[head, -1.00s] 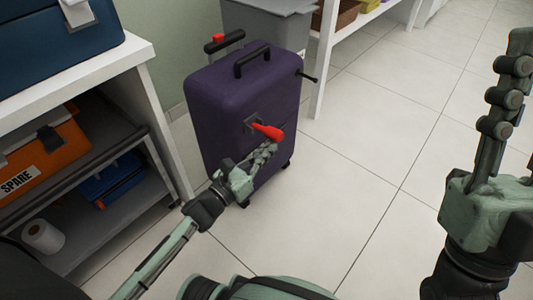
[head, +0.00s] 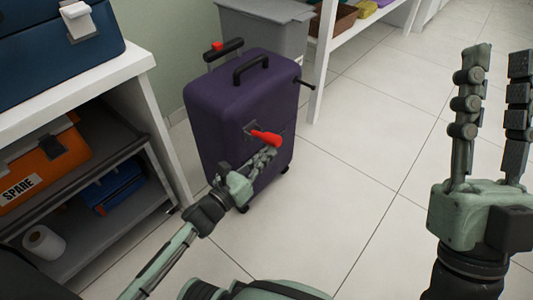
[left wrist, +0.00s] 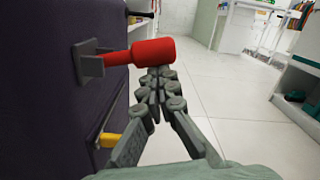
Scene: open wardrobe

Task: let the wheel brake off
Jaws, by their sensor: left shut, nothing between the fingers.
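A purple suitcase (head: 225,120) stands upright on the floor. On its front a red-ended lever (head: 267,138) sticks out to the right from a small grey bracket; it also shows in the left wrist view (left wrist: 150,50). My left gripper (head: 268,154) is shut and empty, its fingertips just under the red end. In the left wrist view the fingertips (left wrist: 157,75) are right below the red grip; whether they touch it I cannot tell. A yellow piece (left wrist: 109,140) sits lower on the case. My right gripper (head: 496,62) is open and empty, off to the right.
The suitcase has a top handle (head: 250,68) and a raised rear handle with a red button (head: 217,46). A white shelf unit (head: 160,130) stands close on the left, holding an orange case (head: 45,160). A grey bin (head: 265,30) is behind. Tiled floor to the right is clear.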

